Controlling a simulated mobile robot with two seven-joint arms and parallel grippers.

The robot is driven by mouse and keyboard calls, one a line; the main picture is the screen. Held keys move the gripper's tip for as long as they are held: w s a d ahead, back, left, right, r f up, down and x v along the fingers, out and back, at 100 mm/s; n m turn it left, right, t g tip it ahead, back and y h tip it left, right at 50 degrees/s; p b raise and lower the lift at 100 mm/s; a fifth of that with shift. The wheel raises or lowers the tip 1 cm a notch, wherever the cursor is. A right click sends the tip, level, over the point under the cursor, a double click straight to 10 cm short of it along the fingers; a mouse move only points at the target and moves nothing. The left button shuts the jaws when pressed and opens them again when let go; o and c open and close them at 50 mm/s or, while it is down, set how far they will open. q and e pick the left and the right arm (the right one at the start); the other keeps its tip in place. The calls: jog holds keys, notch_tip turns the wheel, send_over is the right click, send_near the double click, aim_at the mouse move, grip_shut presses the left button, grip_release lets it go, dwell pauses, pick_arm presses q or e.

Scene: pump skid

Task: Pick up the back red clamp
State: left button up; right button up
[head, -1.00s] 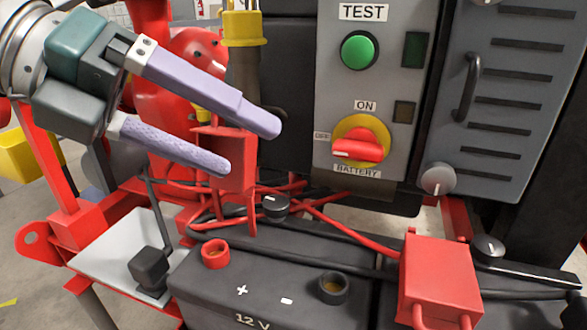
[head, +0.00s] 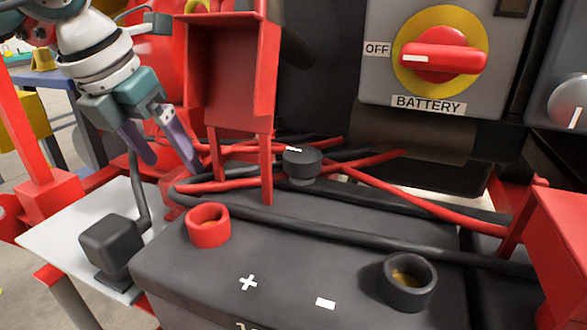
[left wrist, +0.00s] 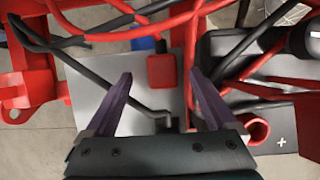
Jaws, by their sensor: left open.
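The back red clamp shows in the left wrist view as a small red block (left wrist: 162,72) with a dark cable end at its top. It lies over the grey tray, between my two purple fingers in that picture. In the head view a low red piece (head: 172,195) beside the tray may be the same clamp, but I cannot tell for sure. My left gripper (head: 171,165) is open and empty, pointing down above the back of the tray, left of the red bracket. Its fingers do not visibly touch the clamp. My right gripper is out of view.
The grey tray (head: 70,235) carries a black clamp (head: 112,245). The battery (head: 270,245) has a red terminal (head: 208,226) and a black terminal (head: 408,282). A tall red bracket (head: 232,75) stands close beside the gripper. Red and black cables cross behind. Another red clamp (head: 560,240) is at right.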

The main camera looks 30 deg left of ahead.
aim_at(179, 174)
pick_arm(q)
jog(key=x, duration=0.2)
jog(key=b+x, duration=0.1)
jog(key=x, duration=0.1)
jog(key=shift+s+d+f, duration=0.1)
jog(key=shift+d, duration=0.15)
grip_shut()
dwell(0.4)
